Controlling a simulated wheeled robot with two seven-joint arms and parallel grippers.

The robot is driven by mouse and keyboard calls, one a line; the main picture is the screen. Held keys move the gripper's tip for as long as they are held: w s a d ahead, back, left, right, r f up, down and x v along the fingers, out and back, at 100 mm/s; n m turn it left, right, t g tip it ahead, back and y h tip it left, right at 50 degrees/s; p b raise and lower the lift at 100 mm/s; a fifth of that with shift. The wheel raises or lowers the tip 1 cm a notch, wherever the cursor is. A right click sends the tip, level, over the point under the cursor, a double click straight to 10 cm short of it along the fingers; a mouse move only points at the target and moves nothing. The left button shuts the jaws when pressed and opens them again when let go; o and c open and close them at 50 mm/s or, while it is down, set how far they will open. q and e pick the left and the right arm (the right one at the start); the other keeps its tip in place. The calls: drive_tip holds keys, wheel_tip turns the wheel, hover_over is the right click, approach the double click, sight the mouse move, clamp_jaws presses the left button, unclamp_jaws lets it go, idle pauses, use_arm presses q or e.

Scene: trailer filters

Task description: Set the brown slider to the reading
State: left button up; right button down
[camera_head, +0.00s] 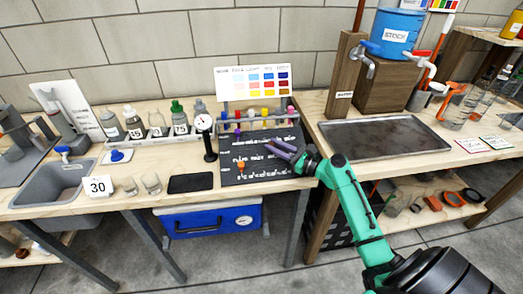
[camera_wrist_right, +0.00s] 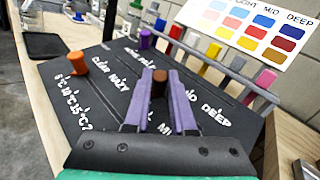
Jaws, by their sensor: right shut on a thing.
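The brown slider (camera_wrist_right: 159,82) is a small upright knob on the black board (camera_wrist_right: 105,60), between the purple fingers of my right gripper (camera_wrist_right: 160,92). The fingers are shut on it. White words run beside it; "HAZY" and "CLEAR" are readable to its left, "MID" and "DEEP" to its right. The word nearest the fingers is partly hidden. In the head view my right gripper (camera_head: 278,150) is over the right part of the board (camera_head: 232,176), and I cannot make out the brown slider there. An orange slider (camera_wrist_right: 77,63) stands on the board's temperature row. My left gripper is not in view.
A round dial gauge (camera_head: 204,123) stands left of the board. A metal tray (camera_head: 383,137) lies on the right table. A "30" card (camera_head: 98,187) stands at left.

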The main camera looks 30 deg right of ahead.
drive_tip(key=shift+d, duration=0.15)
drive_tip(key=shift+s+d+f, duration=0.1)
drive_tip(key=shift+s+d, duration=0.05)
drive_tip(key=shift+d, duration=0.05)
drive_tip(key=c, duration=1)
unclamp_jaws()
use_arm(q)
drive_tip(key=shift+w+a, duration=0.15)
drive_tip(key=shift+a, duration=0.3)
use_arm(e)
drive_tip(key=shift+a, duration=0.1)
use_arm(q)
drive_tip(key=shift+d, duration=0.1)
use_arm(e)
drive_tip(key=shift+s+d, duration=0.25)
drive_tip(key=shift+s, duration=0.1)
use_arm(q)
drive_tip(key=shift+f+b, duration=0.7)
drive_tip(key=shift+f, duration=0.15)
use_arm(e)
drive_tip(key=v, duration=1.3)
drive_tip(key=shift+s, duration=0.35)
